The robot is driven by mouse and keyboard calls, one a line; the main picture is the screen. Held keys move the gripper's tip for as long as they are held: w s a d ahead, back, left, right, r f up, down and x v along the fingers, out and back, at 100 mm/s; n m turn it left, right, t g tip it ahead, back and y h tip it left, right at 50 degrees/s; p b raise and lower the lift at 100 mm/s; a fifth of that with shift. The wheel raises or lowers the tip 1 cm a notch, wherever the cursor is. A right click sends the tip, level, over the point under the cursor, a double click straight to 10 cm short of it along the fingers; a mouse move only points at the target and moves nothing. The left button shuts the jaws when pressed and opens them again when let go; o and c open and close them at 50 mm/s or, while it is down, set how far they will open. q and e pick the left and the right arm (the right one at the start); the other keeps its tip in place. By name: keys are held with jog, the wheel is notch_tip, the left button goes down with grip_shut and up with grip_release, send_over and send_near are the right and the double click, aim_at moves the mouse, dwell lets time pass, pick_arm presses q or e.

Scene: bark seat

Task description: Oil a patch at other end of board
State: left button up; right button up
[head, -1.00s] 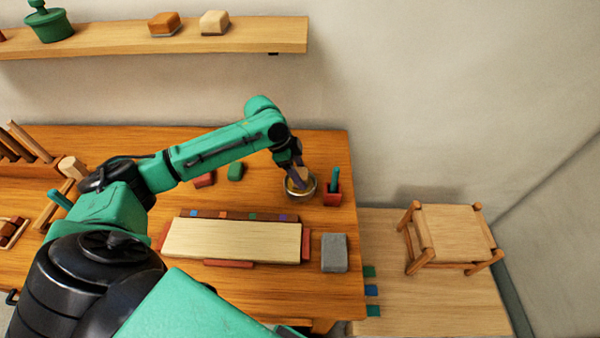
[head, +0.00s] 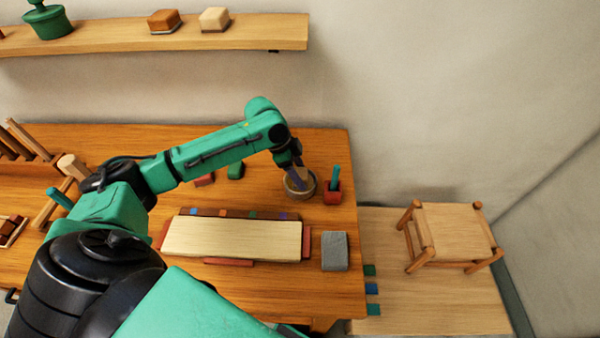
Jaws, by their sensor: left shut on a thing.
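The pale wooden board (head: 232,238) lies flat on the workbench, with red strips at its ends and front edge and a row of coloured squares along its back edge. No oiled patch can be made out on it. My left gripper (head: 298,184) points down into a round bowl (head: 312,191) behind the board's right end. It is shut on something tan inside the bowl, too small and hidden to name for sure. My right gripper is not in view.
A red pot with a green handle (head: 333,188) stands just right of the bowl. A grey block (head: 334,252) sits right of the board. A stool (head: 450,236) stands on a lower platform at right. A shelf (head: 240,37) runs above the bench.

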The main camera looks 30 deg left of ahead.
aim_at(300, 173)
pick_arm(q)
jog(key=shift+s+f+p, duration=0.1)
jog(key=shift+p, duration=0.3)
dwell(1.4)
notch_tip(300, 173, up, 7)
jog(key=p, duration=0.8)
jog(key=shift+r, duration=0.2)
jog(key=shift+f, duration=0.15)
